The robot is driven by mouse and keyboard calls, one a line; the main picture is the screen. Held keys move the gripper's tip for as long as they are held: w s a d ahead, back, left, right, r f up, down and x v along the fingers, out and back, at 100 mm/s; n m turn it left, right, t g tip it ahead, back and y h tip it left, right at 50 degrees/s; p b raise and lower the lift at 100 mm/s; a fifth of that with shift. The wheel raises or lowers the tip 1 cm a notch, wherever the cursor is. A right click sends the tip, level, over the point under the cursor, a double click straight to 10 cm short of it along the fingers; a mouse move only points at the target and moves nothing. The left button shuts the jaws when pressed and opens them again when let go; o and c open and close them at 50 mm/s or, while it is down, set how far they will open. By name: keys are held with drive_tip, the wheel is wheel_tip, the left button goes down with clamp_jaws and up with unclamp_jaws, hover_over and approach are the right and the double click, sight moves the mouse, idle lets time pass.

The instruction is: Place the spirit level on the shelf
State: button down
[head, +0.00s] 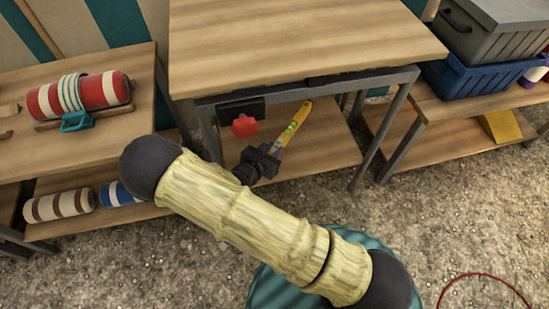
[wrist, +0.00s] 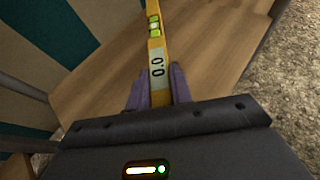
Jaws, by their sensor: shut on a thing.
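The spirit level (head: 293,126) is yellow with a green vial and lies over the lower wooden shelf (head: 325,155) of the middle table. My gripper (head: 267,158) is shut on the near end of the spirit level, under the tabletop. In the wrist view the spirit level (wrist: 156,60) runs away from between the two purple-grey fingers (wrist: 157,88), with a "0.0" display near them. The shelf (wrist: 210,60) shows beneath it. I cannot tell whether the level touches the shelf.
The wooden tabletop (head: 300,40) is bare above the shelf. A metal leg (head: 385,135) stands to the right. A left bench (head: 100,130) holds a striped roll; crates (head: 470,85) stand right.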

drive_tip(key=shift+r, duration=0.1)
drive_tip(key=shift+f+b, duration=1.15)
drive_tip(key=shift+f, duration=0.75)
drive_tip(key=shift+f, duration=0.1)
drive_tip(key=c, duration=1.3)
unclamp_jaws()
drive_tip(key=shift+o, duration=0.2)
